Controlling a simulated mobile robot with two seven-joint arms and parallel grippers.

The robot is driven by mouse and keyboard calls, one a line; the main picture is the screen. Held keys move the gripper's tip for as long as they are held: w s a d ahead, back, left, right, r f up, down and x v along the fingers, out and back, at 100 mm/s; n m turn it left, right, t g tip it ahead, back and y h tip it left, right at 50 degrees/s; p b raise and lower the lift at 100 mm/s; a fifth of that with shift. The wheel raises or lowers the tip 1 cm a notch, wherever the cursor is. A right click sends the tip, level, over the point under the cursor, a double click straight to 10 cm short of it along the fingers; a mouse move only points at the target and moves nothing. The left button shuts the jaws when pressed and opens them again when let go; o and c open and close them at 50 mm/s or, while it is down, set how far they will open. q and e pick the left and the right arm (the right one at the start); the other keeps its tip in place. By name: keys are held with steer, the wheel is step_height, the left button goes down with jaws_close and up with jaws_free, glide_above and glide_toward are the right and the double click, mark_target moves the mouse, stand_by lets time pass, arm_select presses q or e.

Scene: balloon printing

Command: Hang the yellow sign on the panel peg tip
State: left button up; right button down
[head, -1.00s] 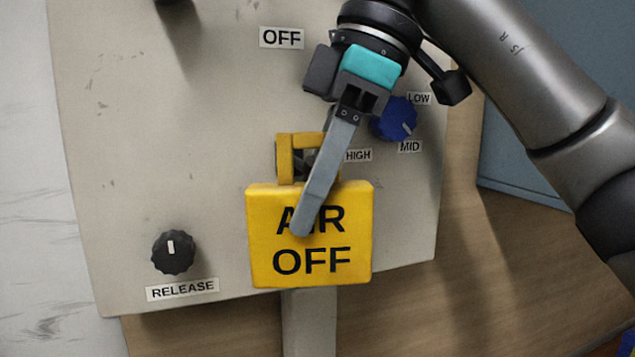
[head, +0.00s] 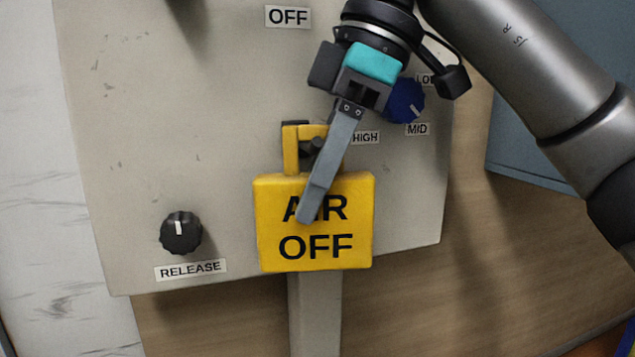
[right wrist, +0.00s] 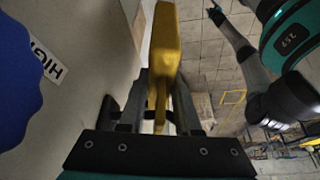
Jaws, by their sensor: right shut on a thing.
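The yellow sign (head: 315,255), lettered "AIR OFF", hangs upright in front of the lower part of the grey panel. My right gripper (head: 308,215) is shut on it, with one finger across its front face. In the right wrist view, the yellow sign (right wrist: 165,50) shows edge-on between both fingers, beside the panel face. The sign's square loop is at its top. A dark peg (head: 312,147) shows in the loop opening, partly covered by my finger. I cannot tell whether the loop is around the peg or just in front of it. My left gripper is not in view.
The grey panel (head: 150,130) carries a black RELEASE knob (head: 181,233) at lower left. A blue knob (head: 404,101) is close to the right of my gripper. A grey post (head: 315,310) stands below the sign.

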steer(key=c, duration=0.5)
jaws_free()
steer(key=shift+a, duration=0.15)
steer(key=shift+c, duration=0.2)
steer(key=shift+s+a, duration=0.1)
steer(key=shift+d+r, duration=0.25)
steer(key=shift+r, duration=0.2)
steer(key=v, duration=0.4)
steer(key=shift+r, duration=0.2)
steer(key=p+v, duration=0.4)
steer(key=v, duration=0.6)
steer(key=shift+a, duration=0.1)
